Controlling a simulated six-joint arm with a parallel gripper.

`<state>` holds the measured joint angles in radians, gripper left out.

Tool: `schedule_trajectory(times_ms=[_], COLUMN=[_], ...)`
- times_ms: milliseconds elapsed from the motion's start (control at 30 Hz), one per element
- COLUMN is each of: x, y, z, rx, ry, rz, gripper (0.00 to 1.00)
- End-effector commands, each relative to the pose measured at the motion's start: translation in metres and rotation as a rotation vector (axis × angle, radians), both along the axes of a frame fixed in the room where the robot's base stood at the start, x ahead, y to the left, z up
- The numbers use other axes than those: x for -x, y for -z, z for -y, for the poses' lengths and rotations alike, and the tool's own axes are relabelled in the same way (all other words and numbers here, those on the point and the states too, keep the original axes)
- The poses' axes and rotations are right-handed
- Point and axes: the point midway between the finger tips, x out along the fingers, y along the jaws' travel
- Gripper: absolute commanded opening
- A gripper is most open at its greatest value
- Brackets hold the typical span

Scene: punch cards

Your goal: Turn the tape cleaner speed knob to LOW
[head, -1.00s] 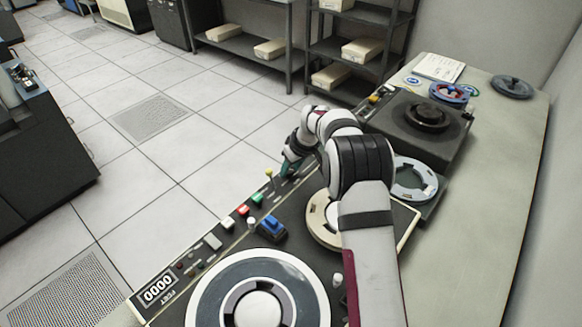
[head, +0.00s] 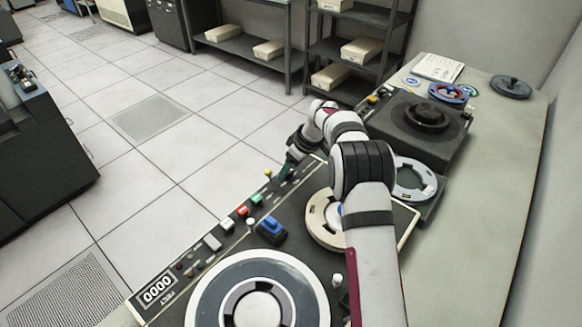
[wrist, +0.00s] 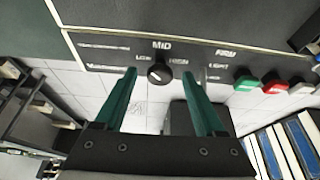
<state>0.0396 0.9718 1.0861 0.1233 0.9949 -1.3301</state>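The speed knob (wrist: 160,75) is small, round and black with a pale pointer mark. It sits on the dark control panel (wrist: 110,52) under the labels LOW, MID and HIGH. The mark is too small for me to tell its exact setting. My gripper (wrist: 159,72) is open, with its two teal fingers on either side of the knob and a gap on each side. In the head view my gripper (head: 281,176) reaches down to the panel's far-left edge, and the knob cannot be made out there.
A lever (wrist: 204,75) marked FIRM and LIGHT stands just right of the right finger. Green (wrist: 245,84) and red (wrist: 273,87) buttons lie further right. A yellow-tipped stalk (head: 268,173) stands close to my gripper in the head view. Tape reels (head: 258,300) cover the deck nearby.

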Motion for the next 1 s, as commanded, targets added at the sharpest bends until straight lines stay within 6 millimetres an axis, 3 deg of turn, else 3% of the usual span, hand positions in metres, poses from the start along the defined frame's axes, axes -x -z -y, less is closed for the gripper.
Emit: schedule_trajectory(times_ms=[267, 700, 833, 1000], x=[0.002, 0.035, 0.040, 0.042], y=[-0.009, -0.124, -0.141, -0.146], z=[0.003, 0.037, 0.042, 0.044], rx=[0.000, 0.000, 0.000, 0.001], ry=[0.002, 0.001, 0.002, 0.000], rz=[0.002, 0.003, 0.002, -0.001], gripper=[0.72, 0.72, 0.72, 0.72])
